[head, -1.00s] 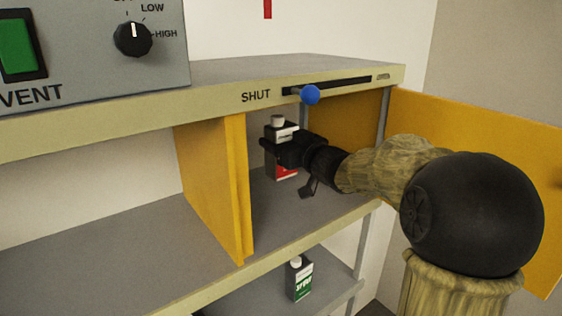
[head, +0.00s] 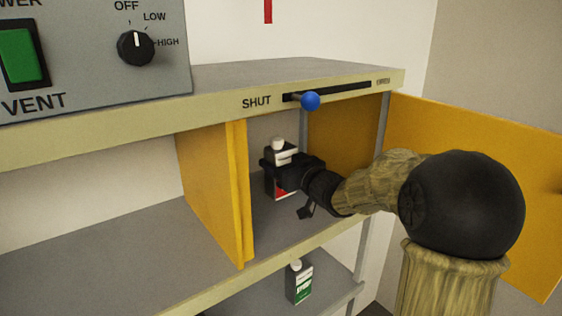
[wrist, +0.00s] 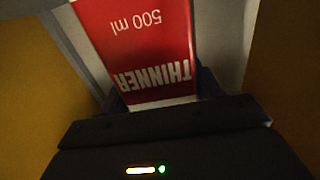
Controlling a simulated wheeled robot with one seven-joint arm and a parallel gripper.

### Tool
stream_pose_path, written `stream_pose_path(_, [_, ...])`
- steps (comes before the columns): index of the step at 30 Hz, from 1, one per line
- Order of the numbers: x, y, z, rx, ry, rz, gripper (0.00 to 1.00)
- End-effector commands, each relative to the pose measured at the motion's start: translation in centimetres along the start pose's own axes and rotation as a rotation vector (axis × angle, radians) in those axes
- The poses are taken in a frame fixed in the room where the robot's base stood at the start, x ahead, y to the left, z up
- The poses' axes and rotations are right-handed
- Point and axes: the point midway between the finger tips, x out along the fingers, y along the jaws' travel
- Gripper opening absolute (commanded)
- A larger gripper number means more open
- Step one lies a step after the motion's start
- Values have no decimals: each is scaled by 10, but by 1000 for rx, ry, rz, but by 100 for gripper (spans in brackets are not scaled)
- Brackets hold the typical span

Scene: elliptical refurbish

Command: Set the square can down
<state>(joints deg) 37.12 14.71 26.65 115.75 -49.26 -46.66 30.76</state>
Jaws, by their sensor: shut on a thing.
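The square can (head: 279,184) has a white cap, a dark and white body and a red label. It is upright inside the yellow-walled compartment (head: 213,190), low over the grey shelf; I cannot tell whether its base touches. My gripper (head: 283,166) is shut on it from the right side and hides part of its body. In the wrist view the can's red label (wrist: 140,50) reads THINNER and 500 ml, upside down, close in front of my gripper (wrist: 158,100).
A yellow door (head: 480,180) stands open at the right. A blue-knobbed slider (head: 310,101) marked SHUT is on the shelf edge above. A green-labelled can (head: 299,281) stands on the lower shelf. The left shelf (head: 110,255) is clear. A grey control box (head: 90,60) sits above left.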

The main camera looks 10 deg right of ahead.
Motion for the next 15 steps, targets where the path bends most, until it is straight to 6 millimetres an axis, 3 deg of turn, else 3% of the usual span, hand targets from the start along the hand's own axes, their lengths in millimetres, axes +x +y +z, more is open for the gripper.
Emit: stream_pose_path(15, [0, 0, 11, -1, 2, 0, 27])
